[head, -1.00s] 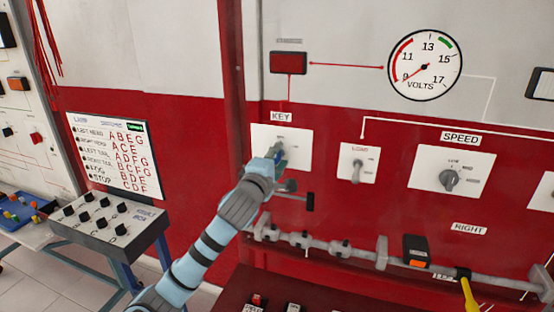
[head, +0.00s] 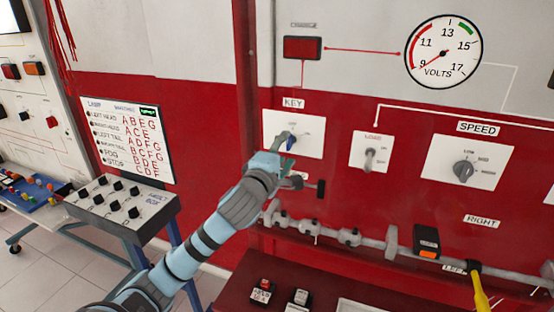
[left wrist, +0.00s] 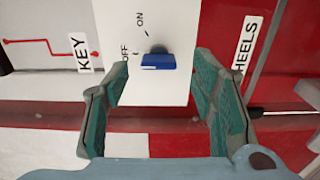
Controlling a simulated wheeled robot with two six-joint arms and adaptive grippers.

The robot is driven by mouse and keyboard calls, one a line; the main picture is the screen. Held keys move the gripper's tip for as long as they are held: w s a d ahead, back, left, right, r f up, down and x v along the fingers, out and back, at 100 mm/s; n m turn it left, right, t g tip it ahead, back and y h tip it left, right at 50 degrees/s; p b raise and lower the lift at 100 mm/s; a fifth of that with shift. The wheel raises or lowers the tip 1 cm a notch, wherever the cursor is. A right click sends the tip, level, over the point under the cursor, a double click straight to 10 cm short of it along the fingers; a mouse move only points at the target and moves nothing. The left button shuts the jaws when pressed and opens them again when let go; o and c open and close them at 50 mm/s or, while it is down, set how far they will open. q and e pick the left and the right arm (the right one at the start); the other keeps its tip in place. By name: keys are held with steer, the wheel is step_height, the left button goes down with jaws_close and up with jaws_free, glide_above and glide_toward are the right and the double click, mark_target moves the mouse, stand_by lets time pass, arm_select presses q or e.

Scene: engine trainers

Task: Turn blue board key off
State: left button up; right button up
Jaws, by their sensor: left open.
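The blue key (head: 291,143) sits in a white switch plate (head: 310,128) under the KEY label, on the red panel. In the left wrist view the blue key (left wrist: 158,61) lies ahead, between the fingertips, apart from both. OFF and ON are printed on the plate there, with tick marks beside the key. I cannot tell surely which mark it points to. My left gripper (head: 278,152) is just in front of and below left of the key in the head view. In the left wrist view the left gripper (left wrist: 163,70) is open and empty. My right gripper is out of view.
The volts gauge (head: 443,52) has its needle near 9. A dark red lamp (head: 302,47) is above the key. A toggle plate (head: 371,152) and the SPEED knob (head: 463,171) lie right. A grey stalk bar (head: 350,237) juts below. A grey switch box (head: 125,205) stands left.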

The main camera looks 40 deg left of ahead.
arm_select(q)
steer(key=v, duration=0.8)
steer(key=shift+s, duration=0.1)
